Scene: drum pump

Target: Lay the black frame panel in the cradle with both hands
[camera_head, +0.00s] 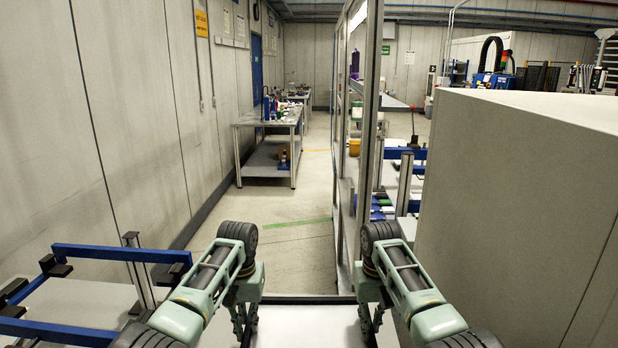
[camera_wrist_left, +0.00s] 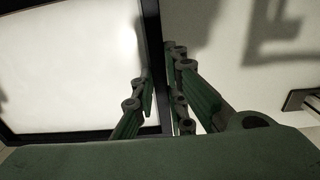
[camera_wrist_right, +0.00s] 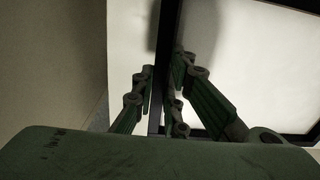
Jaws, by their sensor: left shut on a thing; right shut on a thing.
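The black frame panel (camera_head: 307,298) lies low between my two arms in the head view, with a black rim around a white face. My left gripper (camera_head: 244,322) is shut on its left side rim; the left wrist view shows the fingers on both sides of the black bar (camera_wrist_left: 153,35). My right gripper (camera_head: 371,324) is shut on the opposite side rim, and the right wrist view shows the bar (camera_wrist_right: 168,35) between the fingers. The panel's near edge is cut off in the head view. I cannot tell for sure which thing is the cradle.
Blue bars (camera_head: 110,253) with black blocks stand on a white surface at the lower left, beside my left arm. A large grey box (camera_head: 510,200) stands close on the right. A metal shelf frame (camera_head: 345,150) rises ahead. Open floor (camera_head: 290,220) leads to a table (camera_head: 262,121).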

